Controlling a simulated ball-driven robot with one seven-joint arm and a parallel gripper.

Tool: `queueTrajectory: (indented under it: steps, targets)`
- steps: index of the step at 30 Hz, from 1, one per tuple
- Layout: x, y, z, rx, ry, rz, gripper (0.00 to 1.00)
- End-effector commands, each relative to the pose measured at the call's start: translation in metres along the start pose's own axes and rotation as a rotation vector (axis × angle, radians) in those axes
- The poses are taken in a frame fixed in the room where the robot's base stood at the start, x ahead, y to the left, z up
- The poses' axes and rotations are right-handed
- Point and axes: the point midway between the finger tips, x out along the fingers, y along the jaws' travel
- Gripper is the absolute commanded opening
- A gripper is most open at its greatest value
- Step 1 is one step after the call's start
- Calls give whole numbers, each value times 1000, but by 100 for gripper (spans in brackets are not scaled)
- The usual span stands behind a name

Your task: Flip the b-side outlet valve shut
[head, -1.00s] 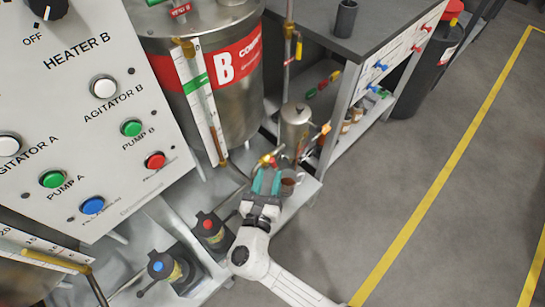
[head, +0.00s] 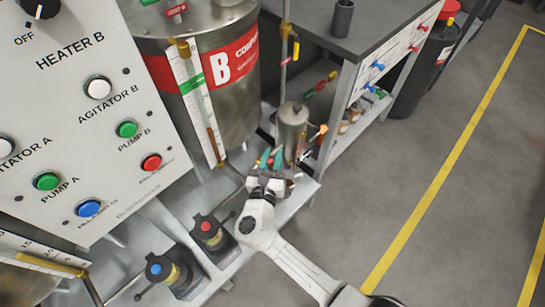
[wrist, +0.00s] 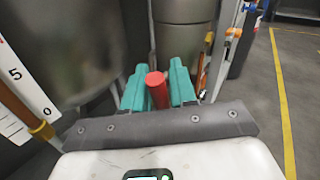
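My gripper (head: 270,160), with teal fingers, is low beside the steel tank marked B (head: 235,95), just left of a small steel canister. In the wrist view, a red rounded handle (wrist: 157,90) stands between the two teal fingers (wrist: 157,82), close to both. It looks like the b-side outlet valve's lever. Whether the fingers press on it, I cannot tell. The valve body is hidden behind my fingers and hand in both views. The lever's angle to its pipe cannot be made out.
The small steel canister (head: 292,125) stands right beside the fingers. A sight gauge (head: 195,100) runs down the tank's front. A control panel (head: 75,110) fills the left. Two black-bodied units with red (head: 206,228) and blue (head: 156,270) tops stand below. Open floor (head: 440,180) lies right.

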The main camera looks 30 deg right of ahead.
Motion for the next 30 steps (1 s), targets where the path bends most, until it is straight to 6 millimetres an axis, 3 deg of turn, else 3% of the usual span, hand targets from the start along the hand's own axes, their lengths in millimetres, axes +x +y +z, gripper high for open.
queueTrajectory:
  steps: [8, 20, 30]
  targets:
    - [0, 0, 0, 0, 0, 0, 0]
    - [4, -3, 6, 58, 93, 16, 0]
    - [9, -6, -2, 144, 223, 32, 0]
